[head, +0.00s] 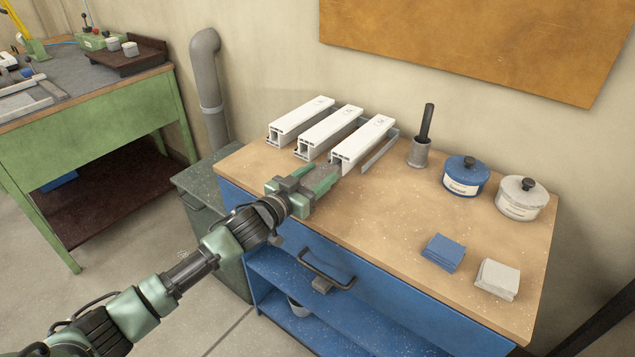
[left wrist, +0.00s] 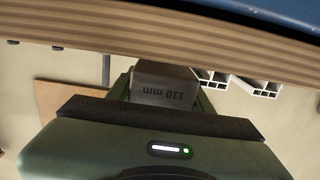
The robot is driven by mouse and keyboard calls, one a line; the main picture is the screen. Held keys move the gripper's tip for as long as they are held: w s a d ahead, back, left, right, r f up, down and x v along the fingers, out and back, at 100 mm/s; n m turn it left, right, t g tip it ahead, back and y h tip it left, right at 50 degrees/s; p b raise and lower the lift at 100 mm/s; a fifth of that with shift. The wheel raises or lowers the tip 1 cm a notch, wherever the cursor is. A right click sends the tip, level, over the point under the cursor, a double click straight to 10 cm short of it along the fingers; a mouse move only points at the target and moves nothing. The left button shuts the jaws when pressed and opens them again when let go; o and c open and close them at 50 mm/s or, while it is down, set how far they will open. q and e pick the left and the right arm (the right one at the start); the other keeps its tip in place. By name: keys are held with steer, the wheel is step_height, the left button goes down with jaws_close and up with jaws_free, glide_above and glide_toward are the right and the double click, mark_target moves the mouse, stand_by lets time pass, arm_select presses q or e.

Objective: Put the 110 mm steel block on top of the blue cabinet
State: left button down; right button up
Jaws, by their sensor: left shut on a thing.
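My left gripper (head: 318,182) is shut on a grey steel block (head: 320,177) at the front edge of the blue cabinet's wooden top (head: 400,235). In the left wrist view the block (left wrist: 163,85) shows between the fingers, its "110 mm" label upside down. The cabinet's wooden edge (left wrist: 160,35) runs across the top of that view, close to the block. I cannot tell whether the block touches the top. The blue cabinet (head: 370,300) has a drawer handle and open shelves below. My right gripper is not in view.
Three white profiles (head: 330,132) lie behind the gripper, the right one very near it. A holder with a black rod (head: 419,150), a blue tin (head: 465,178), a grey tin (head: 521,200), and blue (head: 443,252) and grey cloths (head: 497,279) stand right. The middle front is clear.

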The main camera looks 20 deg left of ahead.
arm_select(q)
steer(key=shift+f, duration=0.75)
steer(key=c, duration=0.6)
jaws_free()
steer(key=shift+f, duration=0.2)
steer(key=shift+s, duration=0.15)
steer(key=v, duration=1.1)
steer(key=shift+s+a+b, duration=0.15)
steer(key=shift+s+b, duration=0.15)
steer(key=shift+s, duration=0.1)
steer(key=shift+r, duration=0.15)
